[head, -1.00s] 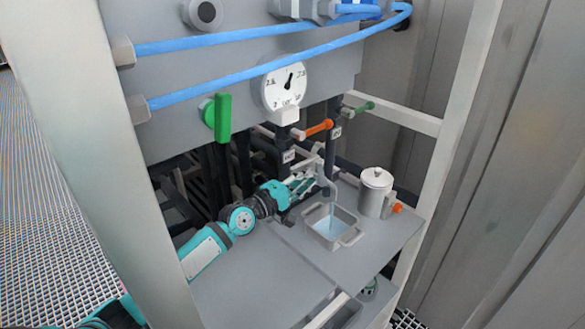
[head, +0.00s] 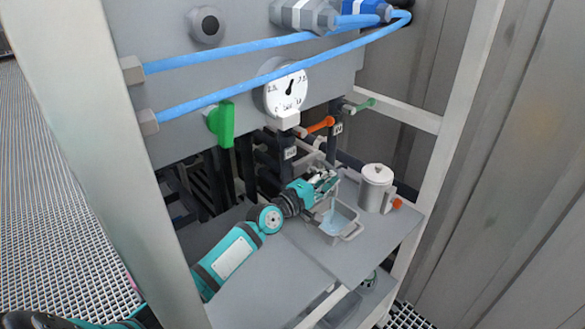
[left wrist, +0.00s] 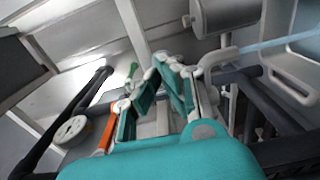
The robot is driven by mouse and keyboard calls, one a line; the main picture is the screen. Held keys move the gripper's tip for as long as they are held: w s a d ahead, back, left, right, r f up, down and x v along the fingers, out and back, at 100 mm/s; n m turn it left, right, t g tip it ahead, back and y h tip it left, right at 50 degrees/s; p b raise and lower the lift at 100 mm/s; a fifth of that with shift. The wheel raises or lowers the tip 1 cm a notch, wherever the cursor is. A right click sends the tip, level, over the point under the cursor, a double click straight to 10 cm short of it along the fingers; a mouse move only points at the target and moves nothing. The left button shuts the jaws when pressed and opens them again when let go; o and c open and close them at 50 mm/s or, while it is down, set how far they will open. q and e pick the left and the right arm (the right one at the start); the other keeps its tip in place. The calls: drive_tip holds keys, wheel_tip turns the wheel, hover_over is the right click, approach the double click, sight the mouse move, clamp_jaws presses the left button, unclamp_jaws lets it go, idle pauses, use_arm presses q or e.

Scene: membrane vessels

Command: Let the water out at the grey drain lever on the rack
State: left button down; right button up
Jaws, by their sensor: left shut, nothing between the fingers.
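A small grey lever (head: 314,147) appears among the dark pipes, under the orange lever (head: 321,125); its exact position is hard to tell. Pale blue water runs in a thin stream (head: 333,206) into the grey tray (head: 352,231) on the shelf. In the left wrist view the stream (left wrist: 268,43) leaves a grey spout (left wrist: 216,59). My left gripper (head: 327,181) is shut and empty, beside the spout and above the tray's back edge. It partly hides the spout in the head view. Its fingers also show in the left wrist view (left wrist: 168,72). My right gripper is not in view.
A lidded metal jug (head: 374,190) stands just right of the tray. A green lever (head: 363,104) and a green panel handle (head: 225,123) are above, with a round gauge (head: 287,92). White rack posts (head: 455,130) flank the space.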

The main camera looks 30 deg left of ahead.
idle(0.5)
use_arm(q)
drive_tip(key=v, duration=1.2)
idle(0.6)
